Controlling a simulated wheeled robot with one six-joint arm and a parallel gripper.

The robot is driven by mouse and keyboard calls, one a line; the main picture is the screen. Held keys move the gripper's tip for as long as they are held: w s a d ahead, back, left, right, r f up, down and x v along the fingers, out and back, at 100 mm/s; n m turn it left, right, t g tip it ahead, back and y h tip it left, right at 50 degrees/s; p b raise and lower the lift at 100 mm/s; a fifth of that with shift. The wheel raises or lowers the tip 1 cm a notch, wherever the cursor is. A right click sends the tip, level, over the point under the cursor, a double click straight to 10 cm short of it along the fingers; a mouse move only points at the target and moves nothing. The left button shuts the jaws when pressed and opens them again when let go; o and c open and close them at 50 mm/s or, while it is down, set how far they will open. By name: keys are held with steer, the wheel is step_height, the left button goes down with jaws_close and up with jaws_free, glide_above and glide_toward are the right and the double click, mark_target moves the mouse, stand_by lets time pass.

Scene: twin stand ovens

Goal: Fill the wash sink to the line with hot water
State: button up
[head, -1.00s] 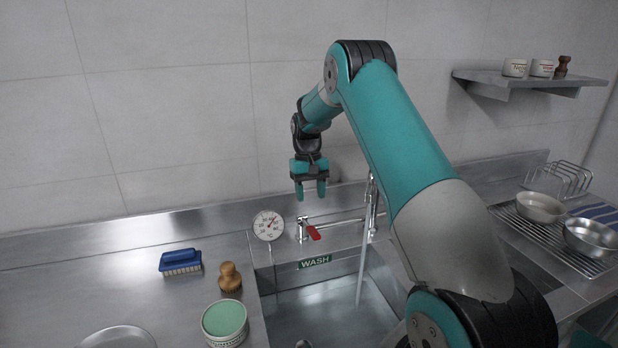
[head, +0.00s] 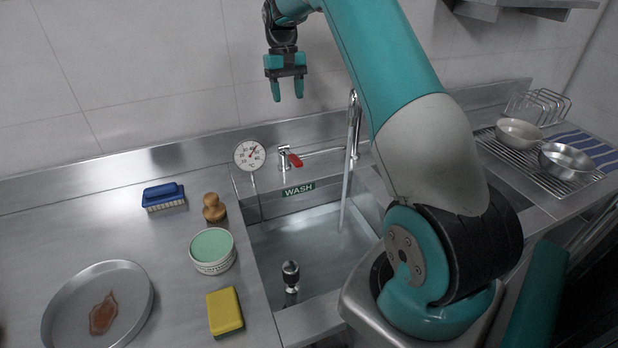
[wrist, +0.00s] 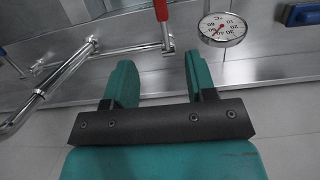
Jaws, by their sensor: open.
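The wash sink (head: 262,272) stands below the green WASH label (head: 298,189) with water in it. A water stream (head: 345,190) falls from the spout (head: 353,112) into it. A fill line cannot be made out. The tap's red lever (head: 293,158) sits on the back ledge; it also shows in the wrist view (wrist: 161,10). A dial thermometer (head: 250,155) stands to its left, also in the wrist view (wrist: 222,29). My gripper (head: 288,90) is open and empty, above and behind the lever, clear of it. Its two fingers show apart in the wrist view (wrist: 160,75).
A black-knobbed piece (head: 291,272) stands in the sink. Left on the counter are a blue brush (head: 164,196), wooden brush (head: 214,208), green-topped tub (head: 212,248), yellow sponge (head: 225,312) and stained pan (head: 52,318). A rack with bowls (head: 518,133) is at right.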

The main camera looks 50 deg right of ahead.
mark_target(294, 158)
stand_by(0.3)
steer(key=shift+f, duration=0.1)
steer(key=shift+c, duration=1)
steer(key=shift+s+a+f+b, duration=0.15)
steer(key=shift+a+f+b, duration=0.05)
steer(key=shift+f+b, duration=0.25)
steer(key=shift+s+a+f+b, duration=0.15)
steer(key=shift+f+b, duration=0.15)
steer(key=shift+f, duration=0.25)
jaws_close()
steer(key=p+x, duration=0.5)
steer(key=x, duration=0.8)
steer(key=shift+f, duration=0.35)
